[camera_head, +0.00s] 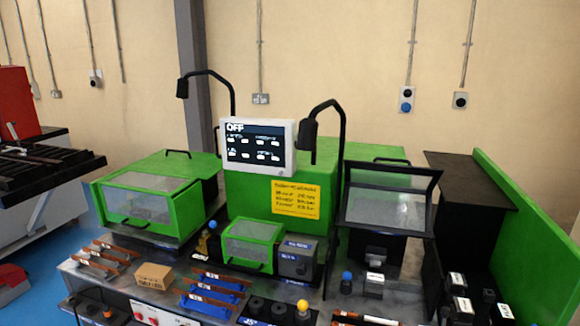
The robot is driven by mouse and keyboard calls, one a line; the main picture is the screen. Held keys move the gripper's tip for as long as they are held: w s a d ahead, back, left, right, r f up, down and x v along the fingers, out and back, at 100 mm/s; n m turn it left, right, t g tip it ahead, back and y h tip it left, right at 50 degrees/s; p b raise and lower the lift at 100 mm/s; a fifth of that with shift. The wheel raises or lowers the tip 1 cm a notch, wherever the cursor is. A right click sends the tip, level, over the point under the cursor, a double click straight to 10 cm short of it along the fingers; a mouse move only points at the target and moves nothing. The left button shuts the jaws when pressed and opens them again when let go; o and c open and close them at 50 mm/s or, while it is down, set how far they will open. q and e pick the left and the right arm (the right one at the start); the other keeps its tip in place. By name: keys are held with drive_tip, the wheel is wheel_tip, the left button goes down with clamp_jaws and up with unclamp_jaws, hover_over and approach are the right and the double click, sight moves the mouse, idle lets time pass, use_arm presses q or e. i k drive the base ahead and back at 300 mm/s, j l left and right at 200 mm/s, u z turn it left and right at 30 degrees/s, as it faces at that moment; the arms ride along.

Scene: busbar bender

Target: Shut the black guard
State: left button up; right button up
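The black guard (388,209) is on the right part of the bending machine. It has a black frame with clear panels. Its upper panel (392,179) tilts outward at the top, so the guard looks raised. Below its lower edge, a grey and black tool block (375,284) on the bench is uncovered. Neither of my grippers is in view.
A green guard (145,198) stands at left and a smaller green one (252,246) at centre. A screen reading OFF (257,146) and a black lamp arm (341,130) stand left of the black guard. A green side wall (525,235) borders the right. Copper bars and blocks crowd the front.

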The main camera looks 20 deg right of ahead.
sight(349, 166)
drive_tip(key=k+l+u, duration=0.1)
drive_tip(key=l, duration=0.35)
drive_tip(key=k+l+u, duration=0.1)
drive_tip(key=l, duration=0.35)
drive_tip(key=k+l, duration=0.15)
drive_tip(key=l, duration=0.25)
drive_tip(key=i+l+u, duration=0.1)
drive_tip(key=l+u, duration=0.15)
drive_tip(key=l, duration=0.4)
drive_tip(key=l+u, duration=0.25)
drive_tip(key=l, duration=0.35)
drive_tip(key=l+u, duration=0.25)
drive_tip(key=l, duration=0.4)
drive_tip(key=k+l+u, duration=0.1)
drive_tip(key=l+u, duration=0.2)
drive_tip(key=l, duration=0.35)
drive_tip(key=k+l+u, duration=0.25)
drive_tip(key=l, duration=0.35)
drive_tip(key=i+l+u, duration=0.15)
drive_tip(key=l, duration=0.6)
drive_tip(key=i+l+u, duration=0.15)
drive_tip(key=l, duration=0.6)
drive_tip(key=l+u, duration=0.15)
drive_tip(key=l, duration=0.6)
